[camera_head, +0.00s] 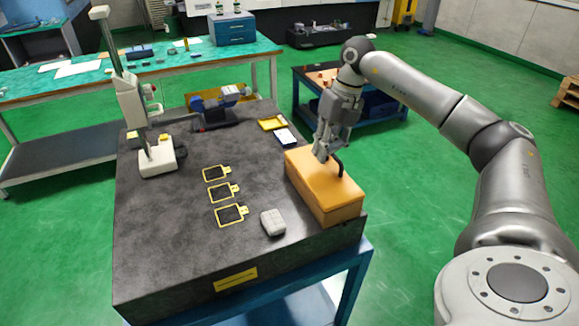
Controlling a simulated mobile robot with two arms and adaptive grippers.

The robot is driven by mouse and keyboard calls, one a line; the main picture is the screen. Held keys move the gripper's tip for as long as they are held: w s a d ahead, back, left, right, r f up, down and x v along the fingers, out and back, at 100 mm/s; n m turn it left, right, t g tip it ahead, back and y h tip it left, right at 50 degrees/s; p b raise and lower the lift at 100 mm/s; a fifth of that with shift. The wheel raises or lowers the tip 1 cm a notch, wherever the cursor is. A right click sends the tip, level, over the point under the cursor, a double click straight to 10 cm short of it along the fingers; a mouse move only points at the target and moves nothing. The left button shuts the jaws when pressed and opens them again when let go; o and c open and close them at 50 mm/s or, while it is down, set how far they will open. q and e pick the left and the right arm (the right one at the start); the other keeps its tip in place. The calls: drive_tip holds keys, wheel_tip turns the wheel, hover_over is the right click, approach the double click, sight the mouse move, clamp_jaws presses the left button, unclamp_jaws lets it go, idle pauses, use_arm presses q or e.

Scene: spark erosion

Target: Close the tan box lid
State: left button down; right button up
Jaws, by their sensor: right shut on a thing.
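The tan box (343,207) stands at the right front of the dark stone table. Its lid (315,182) lies flat on top and looks closed, with no gap that I can make out. A dark curved handle (340,167) rises from the lid. My right gripper (321,156) points down at the lid's far part, beside the handle. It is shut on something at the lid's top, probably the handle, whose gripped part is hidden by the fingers. My left gripper is not in view.
The dark stone table (180,255) carries several yellow-framed plates (224,192), a grey block (272,222), a white height gauge (157,158) and a blue instrument (215,103). A yellow case (271,123) lies behind the box. The table's right edge is close to the box.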

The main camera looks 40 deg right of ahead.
sight(335, 155)
drive_tip(key=shift+s+d+f+b, duration=0.2)
drive_tip(key=shift+d+f+b, duration=0.15)
drive_tip(key=shift+d+f, duration=0.3)
drive_tip(key=shift+d+f, duration=0.1)
drive_tip(key=shift+f, duration=0.1)
drive_tip(key=shift+s+d+f+b, duration=0.15)
drive_tip(key=shift+d+f+b, duration=0.3)
drive_tip(key=shift+f, duration=0.2)
drive_tip(key=o, duration=0.5)
drive_tip(key=shift+d, duration=0.1)
